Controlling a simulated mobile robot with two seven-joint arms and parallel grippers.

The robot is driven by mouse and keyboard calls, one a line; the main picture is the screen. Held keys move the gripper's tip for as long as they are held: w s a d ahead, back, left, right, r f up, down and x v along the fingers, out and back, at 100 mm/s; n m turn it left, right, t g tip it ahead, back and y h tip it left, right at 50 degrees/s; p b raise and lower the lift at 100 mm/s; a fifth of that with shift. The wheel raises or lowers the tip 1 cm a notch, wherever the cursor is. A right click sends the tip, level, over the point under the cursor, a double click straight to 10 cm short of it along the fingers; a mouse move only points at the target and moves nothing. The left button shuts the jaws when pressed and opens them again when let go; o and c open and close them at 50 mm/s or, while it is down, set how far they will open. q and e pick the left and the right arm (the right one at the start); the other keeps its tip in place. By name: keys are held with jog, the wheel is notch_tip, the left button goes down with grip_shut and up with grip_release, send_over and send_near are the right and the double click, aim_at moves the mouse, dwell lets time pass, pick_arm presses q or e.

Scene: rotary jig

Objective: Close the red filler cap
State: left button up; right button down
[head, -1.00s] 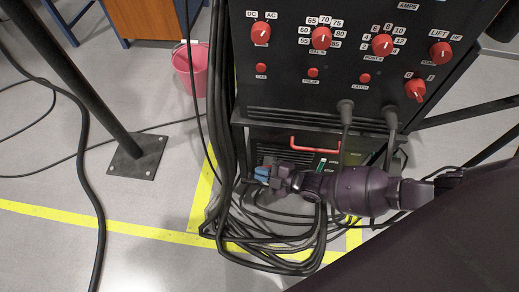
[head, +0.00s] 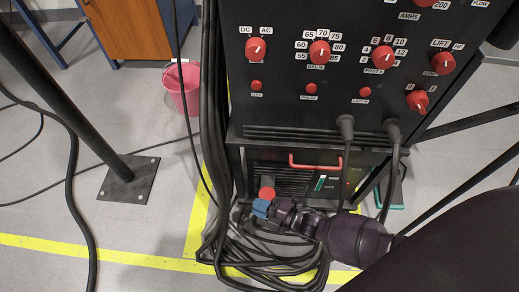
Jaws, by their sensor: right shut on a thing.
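The red filler cap (head: 266,193) shows as a small red round piece at the lower left of the black machine's lower unit, just above the blue fingertips of my right gripper (head: 261,208). My right gripper comes in from the right, low in front of the lower unit, and is shut on the cap. The fingers hide the cap's lower part and whatever is under it, so I cannot tell how it is seated. My left gripper is not in view.
The black machine (head: 300,115) with red knobs stands above and behind the gripper. A red handle (head: 315,166) crosses its lower unit. Black cables (head: 212,120) hang at the left and coil on the floor below. A pink bucket (head: 182,88) stands back left.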

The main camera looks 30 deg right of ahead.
jog(key=shift+s+d+f, duration=0.1)
jog(key=shift+d+f, duration=0.05)
jog(key=shift+f, duration=0.35)
jog(key=c, duration=1.3)
grip_release()
jog(key=shift+f, duration=0.1)
jog(key=shift+o, duration=0.2)
jog(key=shift+r, duration=0.2)
pick_arm(q)
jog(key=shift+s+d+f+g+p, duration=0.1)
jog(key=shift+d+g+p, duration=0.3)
jog(key=shift+p, duration=0.7)
pick_arm(e)
jog(key=v, duration=1)
jog(key=shift+s+d, duration=0.2)
jog(key=shift+s, duration=0.05)
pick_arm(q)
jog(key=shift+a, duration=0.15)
